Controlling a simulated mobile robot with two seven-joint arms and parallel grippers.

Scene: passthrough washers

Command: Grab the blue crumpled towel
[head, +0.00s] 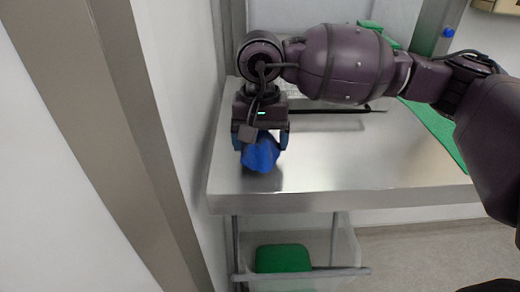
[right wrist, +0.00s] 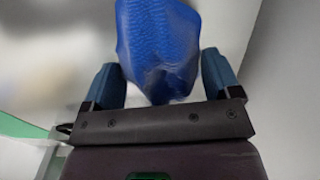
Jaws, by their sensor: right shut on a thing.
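The blue crumpled towel (head: 261,153) is at the left front part of the steel table, between the fingers of my right gripper (head: 262,142). In the right wrist view the towel (right wrist: 158,45) bulges up between the two blue fingers of the gripper (right wrist: 162,82). The gripper is shut on the towel. Whether the towel still touches the table is hard to tell. My left gripper is not in view.
The steel table (head: 340,165) is mostly clear to the right of the towel. A wall (head: 180,100) runs close along the left. A green mat (head: 436,130) lies at the right. Below, a clear bin (head: 340,250) holds a green item (head: 283,258).

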